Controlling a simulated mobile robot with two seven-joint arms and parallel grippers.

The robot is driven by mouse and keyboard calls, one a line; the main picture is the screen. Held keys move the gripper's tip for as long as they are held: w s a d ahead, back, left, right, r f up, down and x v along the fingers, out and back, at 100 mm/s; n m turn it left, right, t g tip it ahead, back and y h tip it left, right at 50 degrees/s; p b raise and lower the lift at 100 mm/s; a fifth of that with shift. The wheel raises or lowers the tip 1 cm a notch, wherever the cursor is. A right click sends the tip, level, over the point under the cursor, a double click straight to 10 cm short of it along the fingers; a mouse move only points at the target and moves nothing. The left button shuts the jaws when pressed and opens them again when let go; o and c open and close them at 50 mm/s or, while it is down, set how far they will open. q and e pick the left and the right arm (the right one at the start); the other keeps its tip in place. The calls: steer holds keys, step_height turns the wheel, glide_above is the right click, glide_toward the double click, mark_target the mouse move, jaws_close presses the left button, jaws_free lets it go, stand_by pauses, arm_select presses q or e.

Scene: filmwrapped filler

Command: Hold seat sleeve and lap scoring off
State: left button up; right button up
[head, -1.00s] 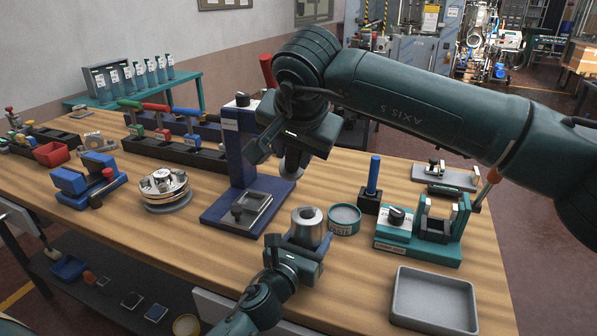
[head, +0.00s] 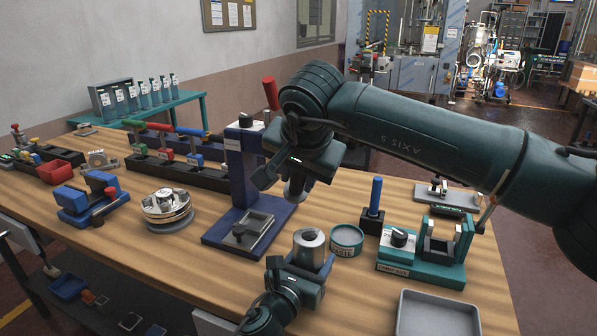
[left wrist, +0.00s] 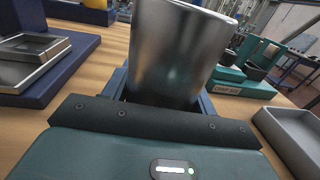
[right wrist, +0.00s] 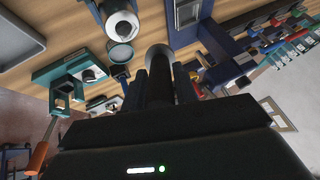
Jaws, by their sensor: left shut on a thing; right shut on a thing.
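A shiny metal sleeve (head: 308,250) stands upright in my left gripper (head: 305,268), above the front middle of the bench. My left gripper is shut on its lower part; the sleeve fills the middle of the left wrist view (left wrist: 178,50). My right gripper (head: 293,178) is shut on a dark cylindrical lap (right wrist: 158,75) with a greyish rounded end. The lap's lower end (head: 296,187) hangs above and slightly left of the sleeve, apart from it. Scoring inside the sleeve cannot be made out.
A round teal tin (head: 347,243) stands right of the sleeve. Beyond it are a teal fixture (head: 420,268) and a blue-handled tool in a black block (head: 371,222). A grey tray (head: 438,296) lies front right. A blue press stand (head: 245,170) rises close on the left.

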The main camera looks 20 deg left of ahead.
steer(key=shift+f, duration=3.05)
steer(key=shift+d+f, duration=0.15)
steer(key=shift+f, duration=0.1)
steer(key=shift+d, duration=3.05)
steer(key=shift+a+f, duration=0.1)
steer(key=shift+a, duration=3.1)
steer(key=shift+r, duration=3.95)
steer(key=shift+f, duration=0.15)
steer(key=shift+f, duration=0.2)
